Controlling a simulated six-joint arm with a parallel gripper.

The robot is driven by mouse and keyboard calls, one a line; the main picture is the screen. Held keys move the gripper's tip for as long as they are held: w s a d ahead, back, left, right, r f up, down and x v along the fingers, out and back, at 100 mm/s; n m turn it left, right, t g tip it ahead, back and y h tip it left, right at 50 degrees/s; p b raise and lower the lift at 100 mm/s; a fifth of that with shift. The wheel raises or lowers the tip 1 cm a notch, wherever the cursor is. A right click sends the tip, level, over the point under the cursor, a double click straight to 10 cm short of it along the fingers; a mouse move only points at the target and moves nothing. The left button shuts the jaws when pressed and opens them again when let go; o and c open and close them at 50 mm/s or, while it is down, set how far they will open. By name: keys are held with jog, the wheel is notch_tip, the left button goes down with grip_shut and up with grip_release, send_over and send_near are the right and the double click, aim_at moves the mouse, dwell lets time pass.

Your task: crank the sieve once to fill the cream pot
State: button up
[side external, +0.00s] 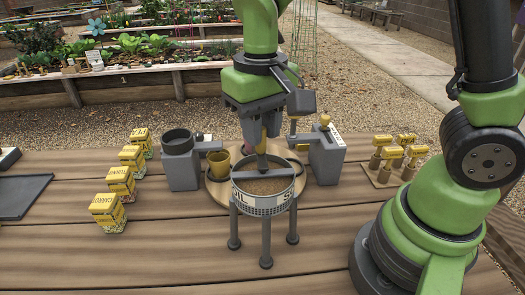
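The sieve (265,210) is a grey round drum on tall legs, with a lettered white band and brown soil inside. A grey bar crosses its top. My gripper (262,162) points down over the sieve's middle, its tips at or just above the bar. I cannot tell whether it touches or grips a crank part there. A yellow pot (218,165) stands on a round wooden turntable (216,195) behind the sieve, to the left. A pinkish shape shows partly behind my gripper. I cannot make out a cream pot; the sieve and gripper hide part of the turntable.
A grey stand with a dark ring (180,160) is left of the turntable. A grey box with a yellow knob (327,155) is right of it. Several yellow seed packets (107,211) line the left. A board (380,178) holds several yellow-topped pegs. The front-left planks are clear.

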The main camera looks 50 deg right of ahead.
jog(key=shift+c, duration=0.7)
jog(key=shift+s, duration=0.1)
jog(key=shift+s+d, duration=0.4)
jog(key=shift+s, duration=0.1)
jog(key=shift+s+d, duration=0.1)
jog(key=shift+s, duration=0.55)
